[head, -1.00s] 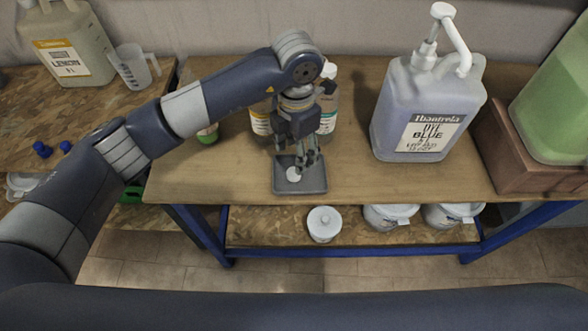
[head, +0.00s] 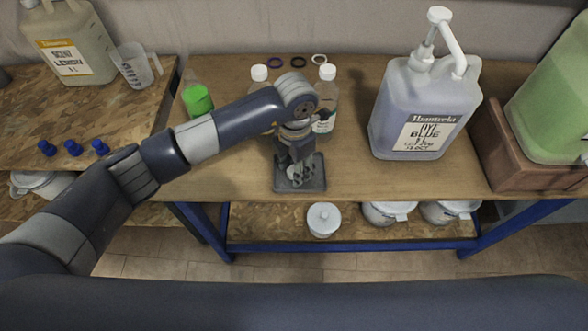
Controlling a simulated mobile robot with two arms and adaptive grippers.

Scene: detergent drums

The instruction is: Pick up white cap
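The white cap (head: 294,171) lies in a small dark grey tray (head: 314,186) near the front edge of the middle table. It is partly hidden by my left gripper (head: 298,178), which points down into the tray. The fingers are right at the cap, with white showing between and beside them. I cannot tell whether they have closed on it. My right gripper is not in view.
Two white-capped bottles (head: 328,100) stand just behind my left arm, with a green bottle (head: 197,99) to the left. A large pump jug (head: 420,110) stands to the right. White tubs (head: 323,220) sit on the lower shelf.

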